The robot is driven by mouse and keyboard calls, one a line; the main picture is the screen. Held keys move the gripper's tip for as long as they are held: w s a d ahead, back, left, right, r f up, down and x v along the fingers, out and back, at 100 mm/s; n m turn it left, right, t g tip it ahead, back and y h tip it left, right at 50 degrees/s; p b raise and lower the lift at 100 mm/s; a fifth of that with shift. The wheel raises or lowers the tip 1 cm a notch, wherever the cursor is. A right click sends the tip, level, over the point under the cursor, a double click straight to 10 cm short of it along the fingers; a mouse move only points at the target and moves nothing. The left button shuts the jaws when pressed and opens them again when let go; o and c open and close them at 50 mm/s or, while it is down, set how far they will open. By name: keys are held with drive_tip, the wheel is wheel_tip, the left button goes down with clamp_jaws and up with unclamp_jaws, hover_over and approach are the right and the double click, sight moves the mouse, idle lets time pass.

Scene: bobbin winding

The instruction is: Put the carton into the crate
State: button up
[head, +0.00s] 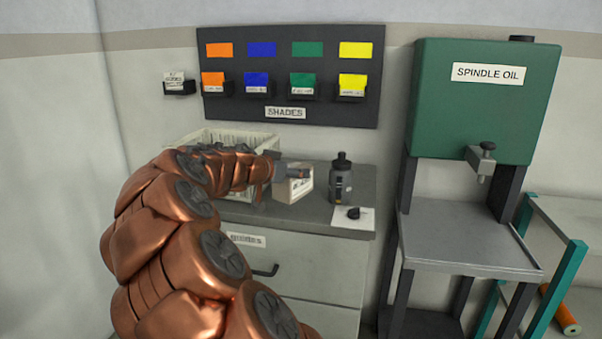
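A small pale carton (294,189) with a printed label stands on the grey cabinet top, just right of the crate. A whitish crate (238,134) with an open top stands at the back left of the cabinet top; my arm hides much of its front and inside. My gripper (292,172) is at the carton, with a dark finger across the carton's upper part. The other finger is not clearly visible, so I cannot tell whether it grips the carton.
A dark bottle (341,182) stands right of the carton. A white sheet with a small black item (353,213) lies at the front right corner. A shades board (290,110) hangs on the wall behind. A green spindle oil tank (484,105) on a stand is farther right.

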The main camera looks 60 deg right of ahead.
drive_tip(key=shift+w+f+p+x, duration=0.15)
drive_tip(key=shift+w+p+x, duration=0.15)
drive_tip(key=shift+x, duration=1.3)
drive_tip(key=shift+w+f+p+x, duration=0.2)
drive_tip(key=shift+w+x, duration=0.2)
drive_tip(key=shift+x, duration=1.2)
drive_tip(key=shift+w+f+p+x, duration=0.15)
drive_tip(key=shift+w+p+x, duration=0.15)
drive_tip(key=shift+x, duration=1.3)
drive_tip(key=shift+w+a+f+b, duration=0.1)
drive_tip(key=shift+a+f+b, duration=0.05)
drive_tip(key=shift+b, duration=0.15)
drive_tip(key=o, duration=1.2)
drive_tip(key=shift+o, duration=0.2)
drive_tip(key=shift+p, duration=0.3)
drive_tip(key=b+v, duration=0.1)
drive_tip(key=v, duration=1.1)
drive_tip(key=shift+b, duration=0.35)
